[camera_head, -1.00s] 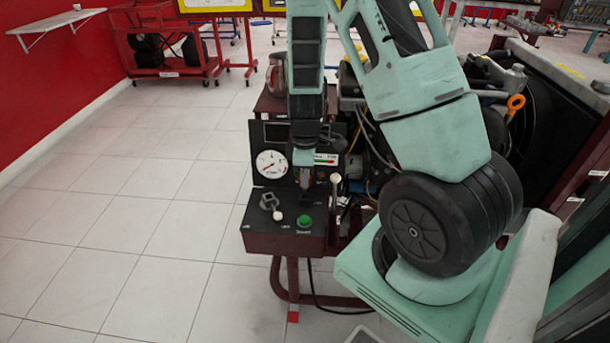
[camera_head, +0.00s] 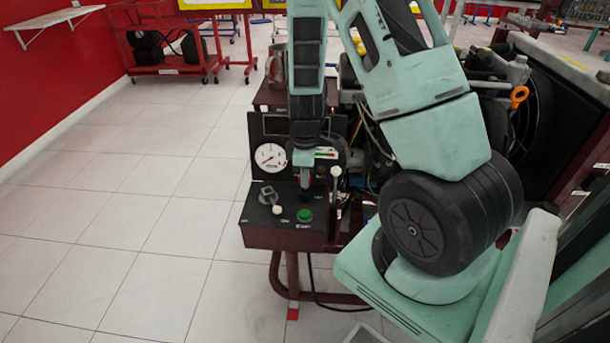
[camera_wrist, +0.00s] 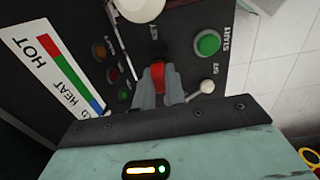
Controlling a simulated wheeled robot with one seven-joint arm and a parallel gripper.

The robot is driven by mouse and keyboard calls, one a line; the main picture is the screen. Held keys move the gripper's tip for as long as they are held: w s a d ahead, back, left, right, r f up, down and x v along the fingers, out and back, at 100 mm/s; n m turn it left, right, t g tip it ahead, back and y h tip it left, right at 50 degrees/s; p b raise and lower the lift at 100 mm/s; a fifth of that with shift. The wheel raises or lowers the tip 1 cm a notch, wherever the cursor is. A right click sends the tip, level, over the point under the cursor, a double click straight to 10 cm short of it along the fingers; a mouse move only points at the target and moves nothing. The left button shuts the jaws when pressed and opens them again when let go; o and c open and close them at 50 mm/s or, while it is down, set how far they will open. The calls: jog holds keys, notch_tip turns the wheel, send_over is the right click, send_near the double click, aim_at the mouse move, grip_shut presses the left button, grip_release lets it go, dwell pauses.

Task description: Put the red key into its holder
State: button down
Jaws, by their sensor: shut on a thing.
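The red key (camera_wrist: 158,76) is between the fingers of my gripper (camera_wrist: 159,92) in the wrist view. Its far end points at a dark round holder (camera_wrist: 157,50) on the black panel, beside the lettering that seems to read KEY. I cannot tell whether the key's tip is inside the holder or just in front of it. In the head view my gripper (camera_head: 305,180) is low over the control box, and the key is too small there to make out clearly.
The control box (camera_head: 285,238) carries a green start button (camera_head: 305,215), a white-knobbed lever (camera_head: 336,172) and a round gauge (camera_head: 270,157). The wrist view shows the green button (camera_wrist: 208,43) right of the holder and a white-knobbed switch (camera_wrist: 207,87) close beside my fingers. Open floor lies left.

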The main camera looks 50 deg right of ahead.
jog(key=shift+f, duration=0.15)
jog(key=shift+f+b, duration=0.4)
jog(key=shift+b, duration=0.1)
jog(key=shift+f, duration=0.15)
jog(key=c, duration=1.1)
grip_release()
jog(key=shift+o, duration=0.2)
jog(key=shift+r, duration=0.2)
jog(key=shift+r+p, duration=1.2)
jog(key=shift+r, duration=0.15)
jog(key=shift+r, duration=0.1)
